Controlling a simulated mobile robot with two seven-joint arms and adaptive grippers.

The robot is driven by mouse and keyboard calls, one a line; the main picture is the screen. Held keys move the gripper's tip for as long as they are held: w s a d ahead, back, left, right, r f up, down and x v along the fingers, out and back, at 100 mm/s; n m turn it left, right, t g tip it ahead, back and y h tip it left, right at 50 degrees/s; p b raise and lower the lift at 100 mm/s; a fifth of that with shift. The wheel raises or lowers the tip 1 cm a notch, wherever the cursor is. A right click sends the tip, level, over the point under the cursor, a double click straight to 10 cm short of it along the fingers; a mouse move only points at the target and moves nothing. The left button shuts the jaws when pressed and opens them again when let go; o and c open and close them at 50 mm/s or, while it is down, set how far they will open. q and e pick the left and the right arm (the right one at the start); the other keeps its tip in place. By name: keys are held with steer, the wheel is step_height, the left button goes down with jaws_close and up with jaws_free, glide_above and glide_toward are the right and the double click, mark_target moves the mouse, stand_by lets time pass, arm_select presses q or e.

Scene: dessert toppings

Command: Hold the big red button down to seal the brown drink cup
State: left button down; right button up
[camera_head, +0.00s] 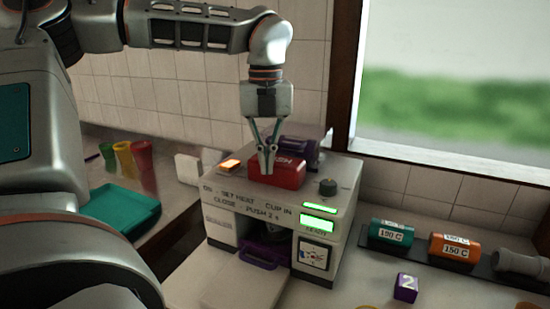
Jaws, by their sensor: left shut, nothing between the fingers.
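The big red button (290,174), with partly covered white lettering, sits on top of the pale sealing machine (226,205). My left gripper (267,170) points straight down at the button's left part. Its fingers are shut and empty, with the tips at or touching the button; I cannot tell whether the button is pressed down. A purple handle (262,256) shows at the machine's front opening. The brown drink cup is not clearly visible; the opening is dark inside. My right gripper is not in view.
The machine top has a lit orange switch (229,165), a dark knob (327,187) and a purple part behind the button. Green displays (316,225) glow in front. Teal (391,233) and orange (455,249) cylinders lie right. A teal tray (118,208) and coloured cups stand left.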

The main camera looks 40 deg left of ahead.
arm_select(q)
step_height(320, 180, up, 8)
steer(key=p, duration=0.5)
steer(key=shift+s+d, duration=0.15)
steer(key=shift+s, duration=0.3)
steer(key=shift+f, duration=0.1)
